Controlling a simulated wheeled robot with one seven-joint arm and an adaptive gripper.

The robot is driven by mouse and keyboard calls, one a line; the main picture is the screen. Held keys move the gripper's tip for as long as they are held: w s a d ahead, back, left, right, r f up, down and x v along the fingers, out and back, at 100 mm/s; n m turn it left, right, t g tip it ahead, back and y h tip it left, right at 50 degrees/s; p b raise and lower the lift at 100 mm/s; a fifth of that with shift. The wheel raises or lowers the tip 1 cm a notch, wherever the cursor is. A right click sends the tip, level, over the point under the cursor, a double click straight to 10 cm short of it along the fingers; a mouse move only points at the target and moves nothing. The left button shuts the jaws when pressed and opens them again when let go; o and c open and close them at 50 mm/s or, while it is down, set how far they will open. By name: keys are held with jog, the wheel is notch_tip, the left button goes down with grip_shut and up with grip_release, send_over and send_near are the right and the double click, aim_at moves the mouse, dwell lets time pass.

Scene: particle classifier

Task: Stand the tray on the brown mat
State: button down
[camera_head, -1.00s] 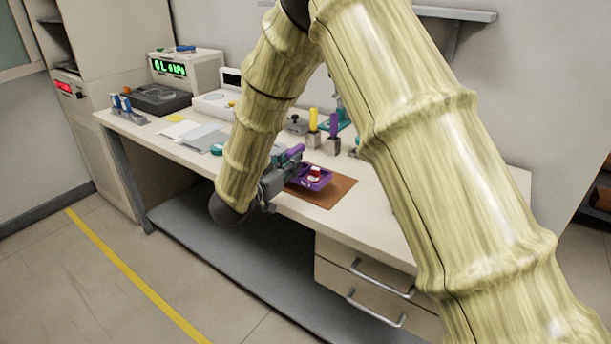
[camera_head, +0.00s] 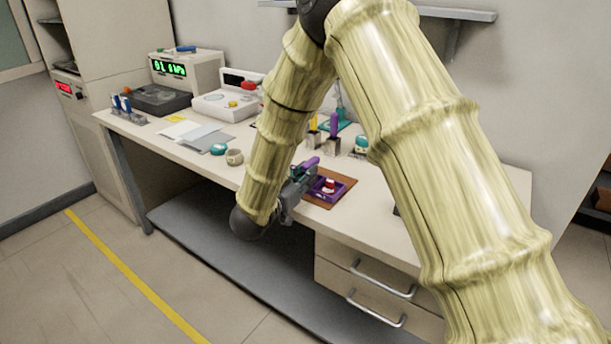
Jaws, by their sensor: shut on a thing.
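The purple tray (camera_head: 341,191) is over the brown mat (camera_head: 345,199) near the front edge of the bench. A small red and white thing (camera_head: 329,186) sits in the tray. My gripper (camera_head: 307,180) is at the tray's left side, shut on it. The tray looks about level. I cannot tell whether its underside touches the mat. The fingertips are partly hidden by the gripper body and the tray's edge.
A beige pot (camera_head: 234,157) and a teal-topped jar (camera_head: 218,149) stand left of my arm. Tool holders (camera_head: 333,145) and another teal-topped jar (camera_head: 361,145) stand behind the tray. Drawers (camera_head: 365,280) are below the bench front.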

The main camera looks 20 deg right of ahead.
jog(key=c, duration=1.3)
grip_release()
jog(key=shift+s+a, duration=0.35)
jog(key=shift+a, duration=0.1)
jog(key=v, duration=1.1)
jog(key=shift+r, duration=0.1)
